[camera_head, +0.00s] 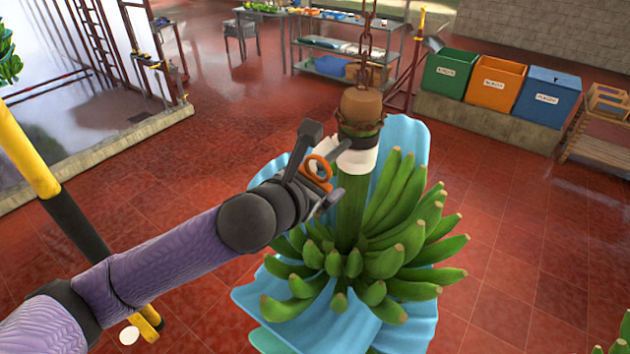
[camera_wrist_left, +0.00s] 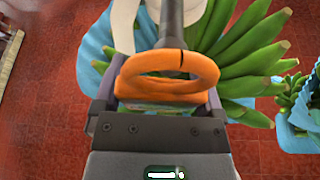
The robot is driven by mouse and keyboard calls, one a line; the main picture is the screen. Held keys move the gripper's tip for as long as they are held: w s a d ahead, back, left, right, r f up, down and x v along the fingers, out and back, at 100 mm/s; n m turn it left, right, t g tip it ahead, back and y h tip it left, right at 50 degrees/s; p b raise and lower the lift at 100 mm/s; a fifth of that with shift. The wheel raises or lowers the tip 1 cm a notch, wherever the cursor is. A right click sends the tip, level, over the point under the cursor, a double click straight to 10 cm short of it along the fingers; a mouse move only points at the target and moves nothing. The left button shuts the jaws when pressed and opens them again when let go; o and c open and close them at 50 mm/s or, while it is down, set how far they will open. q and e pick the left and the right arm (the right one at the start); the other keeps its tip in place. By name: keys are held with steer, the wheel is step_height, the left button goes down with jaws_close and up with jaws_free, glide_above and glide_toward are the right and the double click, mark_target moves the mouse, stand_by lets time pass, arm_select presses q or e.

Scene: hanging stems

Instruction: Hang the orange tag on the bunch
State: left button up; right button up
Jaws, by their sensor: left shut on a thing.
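The orange tag (camera_head: 319,166) is a ring-like loop held in my left gripper (camera_head: 326,190). In the left wrist view the tag (camera_wrist_left: 150,88) lies across between the fingers of the gripper (camera_wrist_left: 158,108), which is shut on it. The green banana bunch (camera_head: 365,262) hangs upright from a chain, with its stem (camera_head: 349,212) showing. A white band (camera_head: 357,158) wraps the stem near its top. The tag is just left of the stem; I cannot tell whether it touches it. The bunch also shows in the wrist view (camera_wrist_left: 238,42). My right gripper is not in view.
A blue sheet (camera_head: 405,148) surrounds the bunch behind and below. The chain (camera_head: 366,40) holds the brown stem end (camera_head: 361,103). Green (camera_head: 450,72), orange (camera_head: 495,82) and blue (camera_head: 546,97) bins stand at the back right. Red tiled floor around is mostly clear.

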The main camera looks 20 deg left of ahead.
arm_select(q)
steer(key=shift+w+d, duration=0.2)
steer(key=shift+w, duration=0.35)
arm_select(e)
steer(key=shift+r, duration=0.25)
arm_select(q)
steer(key=shift+w, duration=0.1)
steer(key=shift+w+d, duration=0.25)
steer(key=shift+w, duration=0.3)
